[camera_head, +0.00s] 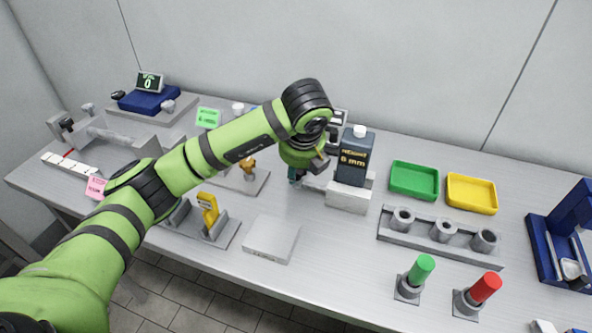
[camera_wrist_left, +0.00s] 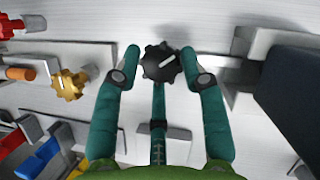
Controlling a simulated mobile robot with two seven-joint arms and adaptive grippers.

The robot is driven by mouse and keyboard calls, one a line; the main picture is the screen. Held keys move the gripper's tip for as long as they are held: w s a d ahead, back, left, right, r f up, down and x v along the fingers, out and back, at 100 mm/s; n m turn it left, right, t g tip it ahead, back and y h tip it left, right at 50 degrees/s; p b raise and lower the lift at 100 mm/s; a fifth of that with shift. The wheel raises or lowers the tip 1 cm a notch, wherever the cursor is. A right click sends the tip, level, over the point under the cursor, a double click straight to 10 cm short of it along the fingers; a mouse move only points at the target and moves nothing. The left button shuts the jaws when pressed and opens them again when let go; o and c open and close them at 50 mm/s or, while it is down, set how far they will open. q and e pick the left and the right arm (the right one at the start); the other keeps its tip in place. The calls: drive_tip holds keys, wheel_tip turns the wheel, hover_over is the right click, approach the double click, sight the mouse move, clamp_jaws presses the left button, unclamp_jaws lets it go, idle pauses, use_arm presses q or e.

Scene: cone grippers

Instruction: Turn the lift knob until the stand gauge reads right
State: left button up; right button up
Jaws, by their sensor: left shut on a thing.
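The stand gauge (camera_head: 353,160) is a dark box with a white cap at the middle back of the table; its face appears to read "HEIGHT 6 mm". It stands on a grey block (camera_head: 347,201). My left gripper (camera_head: 297,177) is just left of the block, partly hidden by my arm. In the left wrist view, the dark lobed lift knob (camera_wrist_left: 160,63) with a pale pointer line sits between the teal fingertips of my left gripper (camera_wrist_left: 164,66), which is shut on it. The knob is hidden in the head view. My right gripper is not in view.
Green (camera_head: 414,181) and yellow (camera_head: 472,194) trays and a grey holed rack (camera_head: 440,237) stand to the right. Green (camera_head: 419,272) and red (camera_head: 484,290) pegs stand in front. A green note (camera_head: 208,117) is at the back.

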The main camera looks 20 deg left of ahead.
use_arm(q)
drive_tip(key=shift+w+d+r+n+y+b, duration=0.1)
drive_tip(key=shift+w+r+n+y+b, duration=0.1)
drive_tip(key=shift+n, duration=0.3)
drive_tip(key=shift+w+r+n+y+b, duration=0.1)
drive_tip(key=shift+n+b, duration=0.1)
drive_tip(key=shift+n, duration=0.3)
drive_tip(key=o, duration=1.1)
drive_tip(key=shift+f, duration=0.15)
drive_tip(key=shift+s, duration=0.1)
drive_tip(key=v, duration=1.2)
drive_tip(key=shift+w, duration=0.25)
